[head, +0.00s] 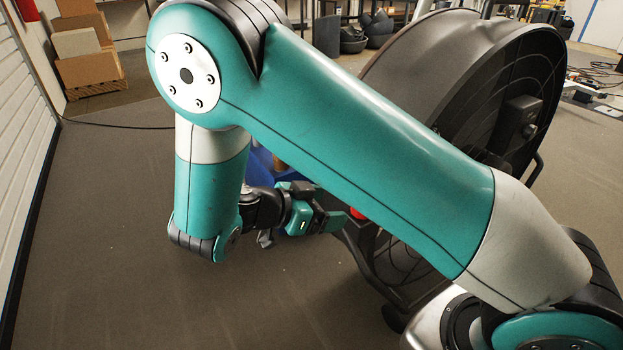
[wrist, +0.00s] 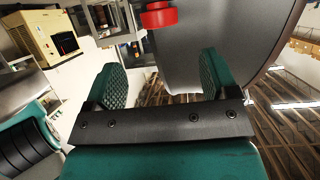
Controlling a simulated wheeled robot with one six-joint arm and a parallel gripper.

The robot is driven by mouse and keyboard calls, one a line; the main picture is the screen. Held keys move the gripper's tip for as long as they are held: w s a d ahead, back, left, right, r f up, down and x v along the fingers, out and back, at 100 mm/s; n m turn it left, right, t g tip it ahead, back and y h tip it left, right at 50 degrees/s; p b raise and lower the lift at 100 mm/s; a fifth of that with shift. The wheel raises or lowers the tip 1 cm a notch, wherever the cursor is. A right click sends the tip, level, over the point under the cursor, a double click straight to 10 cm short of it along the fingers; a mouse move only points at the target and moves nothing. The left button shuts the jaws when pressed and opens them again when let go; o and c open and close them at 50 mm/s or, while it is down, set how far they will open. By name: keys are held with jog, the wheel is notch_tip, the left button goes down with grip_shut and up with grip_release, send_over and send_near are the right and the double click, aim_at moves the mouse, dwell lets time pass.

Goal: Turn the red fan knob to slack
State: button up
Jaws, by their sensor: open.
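The red fan knob (wrist: 158,15) shows at the top of the wrist view, against the dark fan housing (wrist: 228,30). It lies beyond my fingertips, between them in line, and nothing touches it. In the head view only a small red patch of the knob (head: 357,213) shows beside my arm, most of it hidden. My gripper (wrist: 162,72) is open, with two textured green fingers apart and nothing between them. The knob's setting cannot be read.
Cardboard boxes (head: 88,55) stand on a pallet at the back left. Dark bins (head: 365,30) stand at the back, and cables and parts (head: 597,85) lie at the right. A blue object (head: 262,163) is partly hidden behind my arm. The floor at left and front is clear.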

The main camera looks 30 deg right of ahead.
jog(key=p+v, duration=0.2)
jog(key=v, duration=0.6)
jog(key=s+a+r+n+y, duration=0.1)
jog(key=s+r+n+y, duration=0.5)
jog(key=n, duration=0.5)
jog(key=s+a+r+n+y+p, duration=0.1)
jog(key=s+a+r+n+y, duration=0.1)
jog(key=s+r+n+y, duration=0.5)
jog(key=shift+r+n+y, duration=0.7)
jog(key=shift+n+y, duration=0.8)
jog(key=shift+n, duration=0.9)
jog(key=shift+s, duration=0.1)
